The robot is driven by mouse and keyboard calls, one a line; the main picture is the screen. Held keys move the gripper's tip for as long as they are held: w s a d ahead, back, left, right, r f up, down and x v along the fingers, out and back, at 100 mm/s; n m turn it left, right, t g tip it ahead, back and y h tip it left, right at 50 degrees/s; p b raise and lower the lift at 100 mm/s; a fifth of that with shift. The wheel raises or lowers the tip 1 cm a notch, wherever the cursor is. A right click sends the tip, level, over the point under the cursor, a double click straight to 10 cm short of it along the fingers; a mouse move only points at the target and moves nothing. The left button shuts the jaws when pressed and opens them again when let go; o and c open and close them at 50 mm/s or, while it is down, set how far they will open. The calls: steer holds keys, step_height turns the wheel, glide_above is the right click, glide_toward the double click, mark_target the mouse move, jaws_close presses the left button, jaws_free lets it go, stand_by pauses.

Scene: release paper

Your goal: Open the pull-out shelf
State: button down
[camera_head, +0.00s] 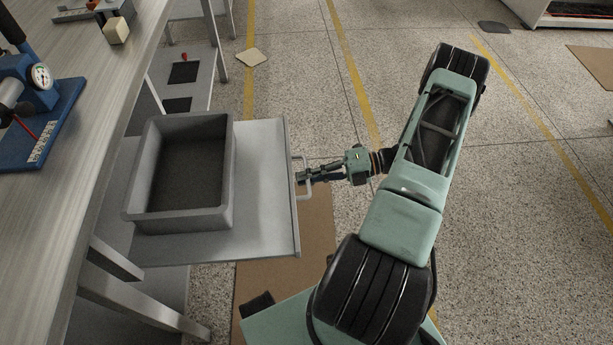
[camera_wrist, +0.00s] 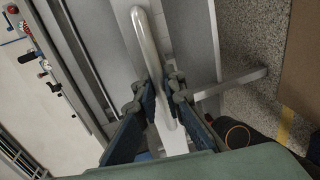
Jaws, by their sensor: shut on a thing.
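The pull-out shelf (camera_head: 268,212) is a grey metal tray that sticks out from under the workbench on its right side. A U-shaped metal handle (camera_head: 300,172) stands on its outer edge. My gripper (camera_head: 303,178) reaches the handle from the right. In the wrist view my gripper (camera_wrist: 167,98) has its two dark fingers on either side of the handle bar (camera_wrist: 149,40), shut on it. An empty grey bin (camera_head: 226,180) rests on the shelf.
The workbench top (camera_head: 110,120) runs along the left, with a blue device with a gauge (camera_head: 40,76) on it. Bench legs (camera_head: 140,300) stand below the shelf. Speckled floor (camera_head: 300,60) with yellow lines lies open beyond the shelf. A brown mat (camera_head: 318,232) lies below the handle.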

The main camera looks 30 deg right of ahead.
steer(key=c, duration=2.3)
jaws_free()
steer(key=v, duration=1.2)
steer(key=shift+w, duration=0.1)
